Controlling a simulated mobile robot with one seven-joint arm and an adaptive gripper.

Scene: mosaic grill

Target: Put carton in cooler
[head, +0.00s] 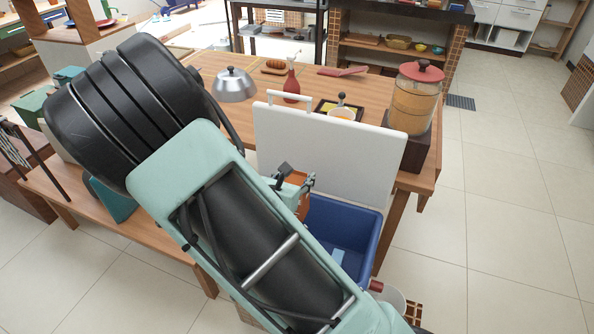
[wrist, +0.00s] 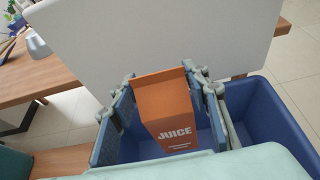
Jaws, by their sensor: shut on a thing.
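An orange juice carton (wrist: 167,112) with a gable top and white "JUICE" lettering is between the fingers of my gripper (wrist: 165,112) in the wrist view. My gripper is shut on it. The cooler (head: 345,232) is a blue open box with its white lid (head: 328,143) raised at the back. In the wrist view the blue cooler (wrist: 262,118) lies around and below the carton, which appears over or within its opening; I cannot tell how deep. In the head view my arm hides most of the carton and the left part of the cooler.
A wooden table (head: 375,88) behind the lid bears a drink dispenser (head: 413,100), a metal dome (head: 234,86), a red bottle (head: 291,80) and bread (head: 276,66). A low wooden bench (head: 150,235) stands at left. Tiled floor is clear at right.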

